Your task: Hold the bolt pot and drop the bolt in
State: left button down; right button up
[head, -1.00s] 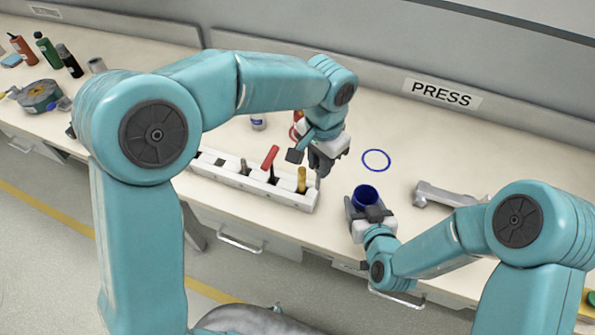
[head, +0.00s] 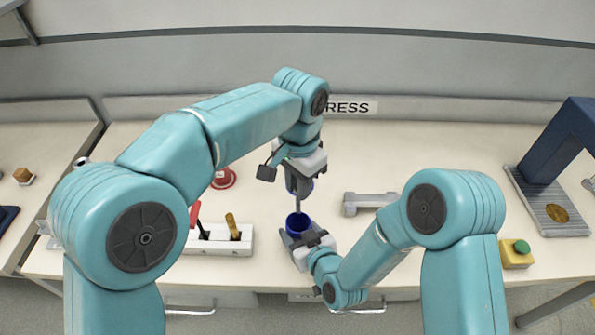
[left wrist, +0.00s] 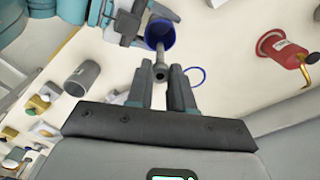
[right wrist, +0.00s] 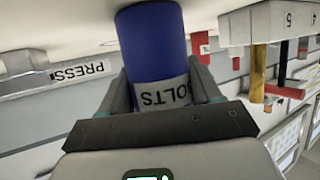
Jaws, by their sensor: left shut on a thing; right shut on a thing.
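The blue bolt pot (head: 297,223) stands at the front of the bench. In the right wrist view the pot (right wrist: 152,45) has a label partly reading "BOLTS". My right gripper (head: 305,243) is shut around the pot's side. My left gripper (head: 299,190) is above the pot, shut on a grey bolt (head: 298,206) that hangs down over the pot's mouth. In the left wrist view the bolt (left wrist: 160,66) lies between the fingertips, with the blue pot (left wrist: 163,34) beyond it. I cannot tell whether the bolt's end is inside the rim.
A white rack (head: 222,246) with a red-handled and a yellow-handled tool stands left of the pot. A grey metal part (head: 368,202) lies to the right. A blue press (head: 555,150) and a yellow box with a green button (head: 516,253) stand far right.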

aim_at(299, 212)
pick_arm(q)
jog(key=shift+f, duration=3)
jog(key=c, duration=0.9)
grip_release()
notch_tip(299, 212, up, 7)
jog(key=shift+r, duration=0.1)
pick_arm(e)
jog(key=o, duration=1)
jog(key=shift+c, duration=0.2)
